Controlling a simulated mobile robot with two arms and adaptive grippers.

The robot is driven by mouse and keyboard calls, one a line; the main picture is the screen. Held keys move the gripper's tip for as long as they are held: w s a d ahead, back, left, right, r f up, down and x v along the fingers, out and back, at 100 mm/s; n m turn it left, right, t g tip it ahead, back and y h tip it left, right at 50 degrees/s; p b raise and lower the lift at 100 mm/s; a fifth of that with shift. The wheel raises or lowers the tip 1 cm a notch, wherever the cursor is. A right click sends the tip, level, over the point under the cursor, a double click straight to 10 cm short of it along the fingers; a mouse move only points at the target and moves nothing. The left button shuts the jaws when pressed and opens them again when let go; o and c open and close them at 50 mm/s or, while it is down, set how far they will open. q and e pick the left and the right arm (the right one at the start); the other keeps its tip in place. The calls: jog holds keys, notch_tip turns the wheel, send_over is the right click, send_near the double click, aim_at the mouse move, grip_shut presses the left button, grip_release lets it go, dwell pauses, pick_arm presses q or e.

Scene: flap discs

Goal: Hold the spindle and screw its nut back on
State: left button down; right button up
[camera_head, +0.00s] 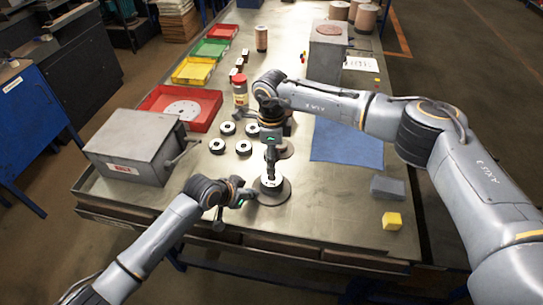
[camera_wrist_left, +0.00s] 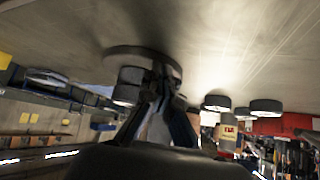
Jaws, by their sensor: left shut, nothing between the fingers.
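The spindle's round, dark base (camera_head: 282,196) lies flat near the table's front edge. My right gripper (camera_head: 270,174) points straight down over its centre and hides most of the spindle. A small pale ring shows under its fingertips; I cannot tell whether it is the nut, or whether these fingers are closed on it. My left gripper (camera_head: 247,194) comes in low from the left, at the base's left edge. It is shut and empty. The left wrist view is tilted and blurred; the left fingers (camera_wrist_left: 164,82) point toward the round base (camera_wrist_left: 120,51).
Several black rings with white centres (camera_head: 244,147) lie behind and left of the spindle. A grey box with a lever (camera_head: 132,145) stands left. A blue mat (camera_head: 347,143), grey block (camera_head: 387,188) and yellow block (camera_head: 392,221) lie right. Red (camera_head: 205,112), yellow and green trays line the back left.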

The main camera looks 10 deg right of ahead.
jog(key=n, duration=1.7)
jog(key=shift+n, duration=0.3)
